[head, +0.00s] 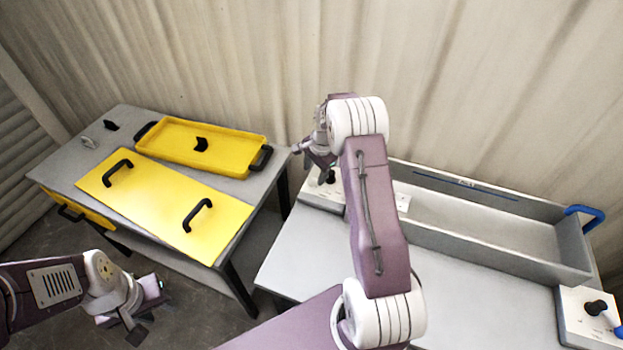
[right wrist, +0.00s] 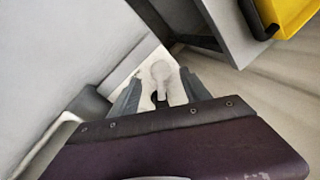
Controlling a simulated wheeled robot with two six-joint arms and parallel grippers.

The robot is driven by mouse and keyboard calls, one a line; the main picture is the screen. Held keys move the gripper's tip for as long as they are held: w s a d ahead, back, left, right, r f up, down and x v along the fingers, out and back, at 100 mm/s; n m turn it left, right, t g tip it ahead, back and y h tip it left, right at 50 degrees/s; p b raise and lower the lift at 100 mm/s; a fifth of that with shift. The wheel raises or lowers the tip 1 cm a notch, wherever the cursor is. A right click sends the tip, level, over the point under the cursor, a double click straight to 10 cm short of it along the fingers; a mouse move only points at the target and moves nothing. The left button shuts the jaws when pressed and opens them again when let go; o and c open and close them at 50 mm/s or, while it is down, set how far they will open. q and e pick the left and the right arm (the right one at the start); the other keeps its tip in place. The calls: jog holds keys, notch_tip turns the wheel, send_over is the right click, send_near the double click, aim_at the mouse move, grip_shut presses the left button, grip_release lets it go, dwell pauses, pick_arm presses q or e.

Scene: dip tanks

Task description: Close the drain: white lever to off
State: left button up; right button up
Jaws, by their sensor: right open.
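In the right wrist view, the white lever (right wrist: 160,72) shows between the two fingers of my right gripper (right wrist: 160,92), over a pale panel. A dark piece (right wrist: 160,98) sits at its near end. The fingers are apart, one on each side of the lever; I cannot tell whether they touch it. In the head view, my right gripper (head: 318,160) is over a white control box (head: 320,193) with a black knob (head: 327,177) at the left end of the grey tank. The white lever cannot be made out there. My left gripper (head: 140,310) is low at the left, away from everything.
The grey tank (head: 582,246) stands on a grey table (head: 450,270). At its right end is another white box (head: 578,325) with a blue lever (head: 617,330). A yellow tray (head: 235,172) and yellow lid (head: 140,195) lie on the left table (head: 62,175).

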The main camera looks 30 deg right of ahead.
aim_at(313, 179)
jog(key=f, duration=0.2)
jog(key=w+f, duration=0.1)
jog(key=f, duration=0.2)
jog(key=shift+c, duration=0.3)
grip_shut()
dwell(1.0)
